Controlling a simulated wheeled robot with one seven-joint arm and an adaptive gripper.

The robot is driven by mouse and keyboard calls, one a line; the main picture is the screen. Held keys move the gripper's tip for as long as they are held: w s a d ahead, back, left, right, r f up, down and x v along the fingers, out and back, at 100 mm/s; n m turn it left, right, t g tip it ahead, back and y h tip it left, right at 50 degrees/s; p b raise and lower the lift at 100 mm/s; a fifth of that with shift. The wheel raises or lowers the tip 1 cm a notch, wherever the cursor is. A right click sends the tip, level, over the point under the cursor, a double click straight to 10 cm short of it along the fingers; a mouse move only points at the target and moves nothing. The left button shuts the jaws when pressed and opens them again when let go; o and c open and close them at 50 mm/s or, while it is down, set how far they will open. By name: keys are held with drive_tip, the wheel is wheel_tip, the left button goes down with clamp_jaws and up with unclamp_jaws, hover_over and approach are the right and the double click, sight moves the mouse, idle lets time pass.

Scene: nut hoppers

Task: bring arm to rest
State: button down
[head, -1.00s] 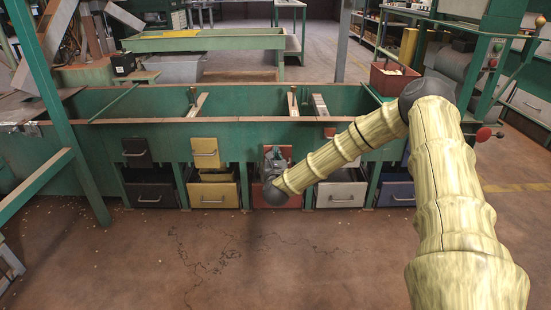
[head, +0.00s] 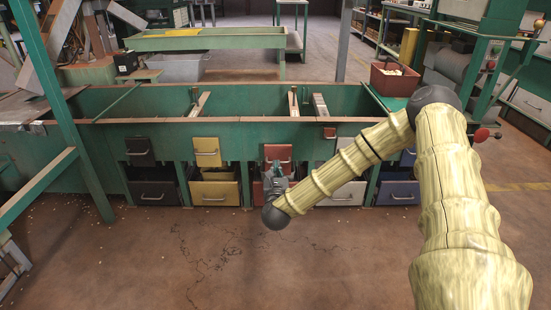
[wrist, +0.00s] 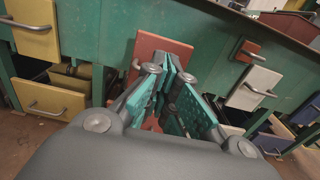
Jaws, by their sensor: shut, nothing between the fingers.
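My arm (head: 365,150) reaches from the right side of the head view, bent at a dark elbow, toward the front of the green hopper bench (head: 330,126). My gripper (head: 275,172) is in front of the red drawers at the middle of the bench. In the wrist view my gripper (wrist: 178,72) has its teal finger pads close together, with nothing between them. The upper red panel (wrist: 150,48) is just beyond the fingertips. Whether the fingers touch it cannot be told. The lower red drawer is mostly hidden behind my gripper.
Yellow drawers (head: 214,193) are left of my gripper and a white drawer (head: 345,194) is right of it. Blue (head: 398,193) and black (head: 153,193) drawers stand further out. A green post (head: 70,120) rises at the left. The floor in front is clear.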

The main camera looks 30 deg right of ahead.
drive_tip(key=shift+p+v, duration=0.55)
drive_tip(key=shift+v, duration=1.45)
drive_tip(key=shift+a, duration=0.15)
drive_tip(key=s+a+f+n+g+y+p, duration=0.2)
drive_tip(key=s+a+f+n+y, duration=0.3)
drive_tip(key=s+a+f+n, duration=0.4)
drive_tip(key=s+a+f+n+g+y+p, duration=0.2)
drive_tip(key=s+a+f+n+g+y, duration=0.15)
drive_tip(key=a+f+n, duration=0.6)
drive_tip(key=s+a+f+n+g+y+p, duration=0.1)
drive_tip(key=s+a+f+n+g, duration=0.1)
drive_tip(key=s+n, duration=0.6)
drive_tip(key=s+a+f+n+g+y+p, duration=0.1)
drive_tip(key=s+a+n+g, duration=0.2)
drive_tip(key=s+n, duration=0.45)
drive_tip(key=s+d+n+g+h+p, duration=0.15)
drive_tip(key=s+n, duration=0.25)
drive_tip(key=s, duration=0.4)
drive_tip(key=s+d+n+g+p, duration=0.1)
drive_tip(key=s+d+n+g, duration=0.2)
drive_tip(key=s, duration=0.6)
wheel_tip(320, 180, up, 39)
drive_tip(key=p, duration=3.7)
drive_tip(key=shift+a+f+n+p, duration=0.2)
drive_tip(key=shift+a+n+p, duration=0.05)
drive_tip(key=shift+n+p, duration=0.1)
